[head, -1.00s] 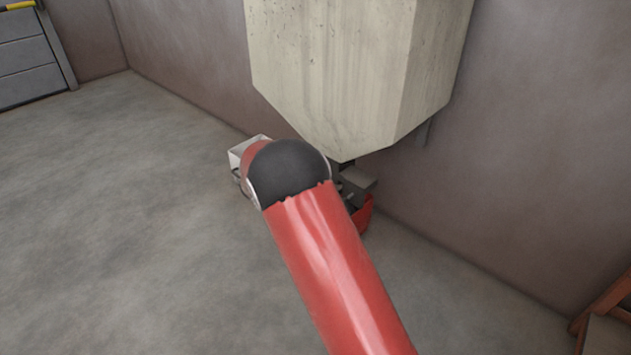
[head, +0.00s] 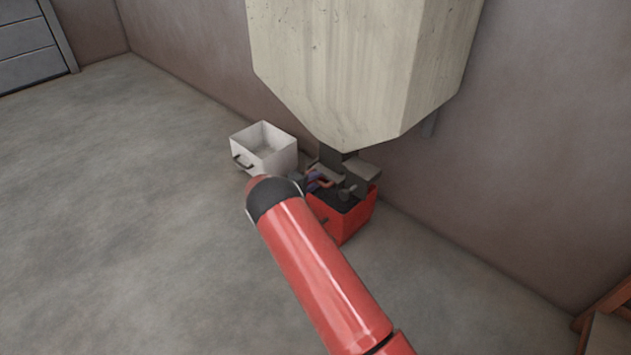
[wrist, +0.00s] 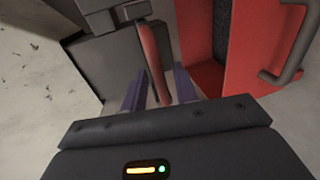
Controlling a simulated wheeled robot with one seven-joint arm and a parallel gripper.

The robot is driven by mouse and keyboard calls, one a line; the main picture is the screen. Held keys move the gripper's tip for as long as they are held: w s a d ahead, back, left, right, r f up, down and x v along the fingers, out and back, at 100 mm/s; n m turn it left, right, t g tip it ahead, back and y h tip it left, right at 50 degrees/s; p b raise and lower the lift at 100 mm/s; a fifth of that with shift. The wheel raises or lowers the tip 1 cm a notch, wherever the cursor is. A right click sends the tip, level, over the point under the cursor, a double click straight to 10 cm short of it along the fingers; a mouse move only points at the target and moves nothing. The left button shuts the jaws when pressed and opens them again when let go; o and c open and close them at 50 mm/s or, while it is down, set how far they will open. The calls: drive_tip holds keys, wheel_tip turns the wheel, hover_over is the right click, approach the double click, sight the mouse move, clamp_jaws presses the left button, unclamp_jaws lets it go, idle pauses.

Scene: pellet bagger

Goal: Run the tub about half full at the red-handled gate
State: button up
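The pale hopper (head: 350,70) hangs by the wall, with a grey outlet gate (head: 362,168) at its bottom. The red gate handle (wrist: 151,55) reaches between the two purple fingers of my gripper (wrist: 160,82). The fingers are apart, with gaps on both sides of the handle. In the head view my gripper is small and partly hidden near the tub.
A white tub (head: 266,150) with a dark handle stands on the floor left of the red tub; it looks empty. A brown wooden thing (head: 605,310) is at the right edge. The floor at left is clear.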

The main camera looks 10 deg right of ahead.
drive_tip(key=shift+w+d, duration=0.25)
drive_tip(key=shift+d, duration=0.1)
clamp_jaws()
drive_tip(key=shift+a+f, duration=0.1)
drive_tip(key=shift+a, duration=0.05)
